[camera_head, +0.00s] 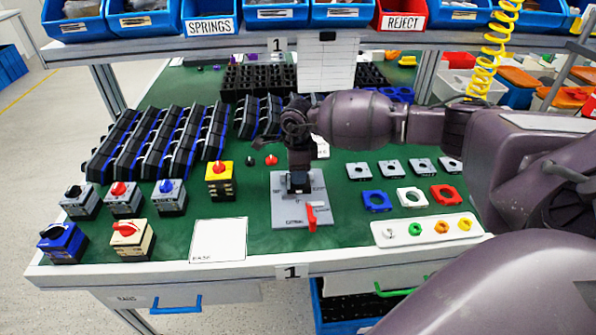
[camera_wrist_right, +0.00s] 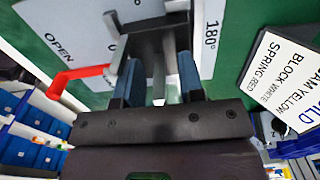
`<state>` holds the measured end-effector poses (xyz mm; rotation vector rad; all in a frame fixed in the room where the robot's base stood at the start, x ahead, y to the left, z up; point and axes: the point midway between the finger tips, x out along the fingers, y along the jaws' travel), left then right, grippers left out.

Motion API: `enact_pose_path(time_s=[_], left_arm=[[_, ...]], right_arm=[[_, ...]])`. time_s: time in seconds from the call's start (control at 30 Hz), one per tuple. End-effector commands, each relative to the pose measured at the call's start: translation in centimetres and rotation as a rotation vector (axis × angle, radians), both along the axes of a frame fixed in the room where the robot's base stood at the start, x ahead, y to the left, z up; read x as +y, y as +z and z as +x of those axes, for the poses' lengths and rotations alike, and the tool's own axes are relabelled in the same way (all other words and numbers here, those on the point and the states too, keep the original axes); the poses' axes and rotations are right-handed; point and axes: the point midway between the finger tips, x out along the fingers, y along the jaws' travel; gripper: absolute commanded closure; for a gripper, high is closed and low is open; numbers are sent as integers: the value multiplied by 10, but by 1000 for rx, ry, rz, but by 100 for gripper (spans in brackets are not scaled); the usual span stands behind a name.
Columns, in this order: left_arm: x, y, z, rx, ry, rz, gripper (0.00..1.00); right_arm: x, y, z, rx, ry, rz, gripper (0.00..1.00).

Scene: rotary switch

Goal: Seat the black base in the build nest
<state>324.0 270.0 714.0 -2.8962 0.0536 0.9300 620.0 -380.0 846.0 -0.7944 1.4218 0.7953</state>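The build nest (camera_head: 285,210) is a light grey plate on the green bench mat, with a red lever (camera_head: 312,218) at its front right. The black base (camera_head: 297,186) is at the upper middle of this plate, under my right gripper (camera_head: 298,172). In the right wrist view, the blue-grey fingers of this gripper (camera_wrist_right: 160,88) point down at the nest and flank the dark base (camera_wrist_right: 150,45), with no clear gap beside it. Whether the base rests fully flat is hidden by the fingers. My left gripper is not in view.
Several finished switches (camera_head: 122,199) stand at the left, before black-blue racks (camera_head: 160,135). A white square (camera_head: 218,240) lies left of the nest. Grey plates, coloured frames (camera_head: 411,197) and a white knob tray (camera_head: 428,230) lie at the right. Blue bins (camera_head: 140,18) hang above.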

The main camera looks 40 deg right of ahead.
Motion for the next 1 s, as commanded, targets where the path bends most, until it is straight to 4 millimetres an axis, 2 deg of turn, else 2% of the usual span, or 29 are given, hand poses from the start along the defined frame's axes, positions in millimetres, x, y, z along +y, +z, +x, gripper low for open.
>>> enact_pose_path(time_s=[0.17,0.4,0.6,0.8,1.0], left_arm=[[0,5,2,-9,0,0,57],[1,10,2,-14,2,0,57],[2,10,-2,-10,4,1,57],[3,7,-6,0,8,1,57],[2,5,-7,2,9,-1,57]], right_arm=[[0,23,1,-5,0,0,64],[-1,70,1,-7,0,-1,64],[0,102,0,-4,0,0,64],[0,119,0,-2,0,0,64],[0,122,0,-1,0,1,64]])
